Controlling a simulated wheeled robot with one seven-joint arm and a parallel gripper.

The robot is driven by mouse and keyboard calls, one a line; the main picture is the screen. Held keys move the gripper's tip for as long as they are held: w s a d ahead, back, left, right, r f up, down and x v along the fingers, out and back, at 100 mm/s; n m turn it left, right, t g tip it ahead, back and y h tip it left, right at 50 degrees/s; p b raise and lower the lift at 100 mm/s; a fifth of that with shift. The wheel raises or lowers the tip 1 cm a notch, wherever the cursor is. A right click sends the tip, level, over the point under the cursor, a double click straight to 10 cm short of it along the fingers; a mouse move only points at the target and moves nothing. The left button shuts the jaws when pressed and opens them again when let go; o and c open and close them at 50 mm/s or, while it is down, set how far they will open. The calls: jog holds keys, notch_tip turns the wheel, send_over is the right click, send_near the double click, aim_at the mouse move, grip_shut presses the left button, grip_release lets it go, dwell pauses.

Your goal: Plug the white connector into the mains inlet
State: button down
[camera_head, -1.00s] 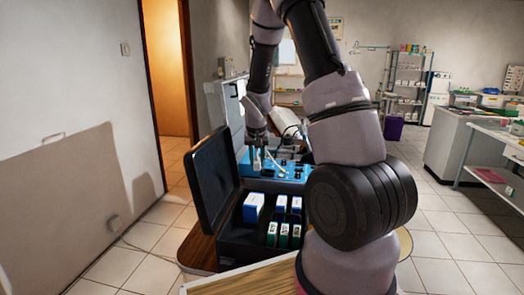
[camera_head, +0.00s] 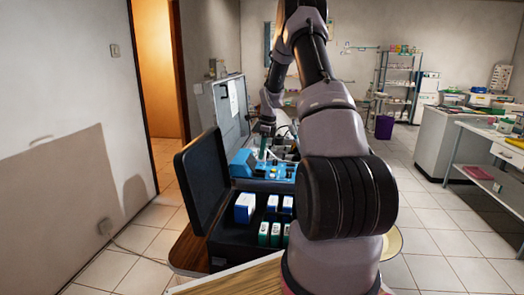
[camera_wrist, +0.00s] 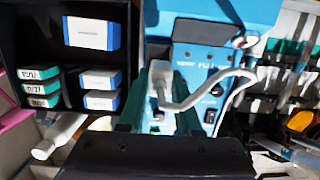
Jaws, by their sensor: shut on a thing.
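In the wrist view, the white connector (camera_wrist: 160,76) is held between the teal fingers of my gripper (camera_wrist: 160,108). Its white cable (camera_wrist: 205,92) loops off to the right. The connector lies over the control face of a blue unit (camera_wrist: 205,52), next to printed labels and dark switches. I cannot make out the mains inlet, or whether the connector touches the face. In the head view, my gripper (camera_head: 264,146) is small, low over the blue unit (camera_head: 270,172), and the connector is too small to tell.
An open black case (camera_head: 230,247) holds blue-white and green-white boxes beside the blue unit; its lid (camera_head: 203,180) stands upright at left. A white cylindrical item (camera_wrist: 58,135) lies near the case in the wrist view. Metal tools (camera_wrist: 285,85) lie at right.

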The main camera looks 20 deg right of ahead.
notch_tip(320, 180, down, 2)
jog(key=shift+w, duration=0.1)
jog(key=shift+w+a+f, duration=0.1)
jog(key=shift+a+f, duration=0.2)
jog(key=shift+a, duration=0.05)
jog(key=shift+f, duration=0.3)
dwell(0.8)
jog(key=shift+f, duration=0.9)
jog(key=shift+f, duration=0.7)
dwell(0.7)
jog(key=c, duration=0.5)
grip_release()
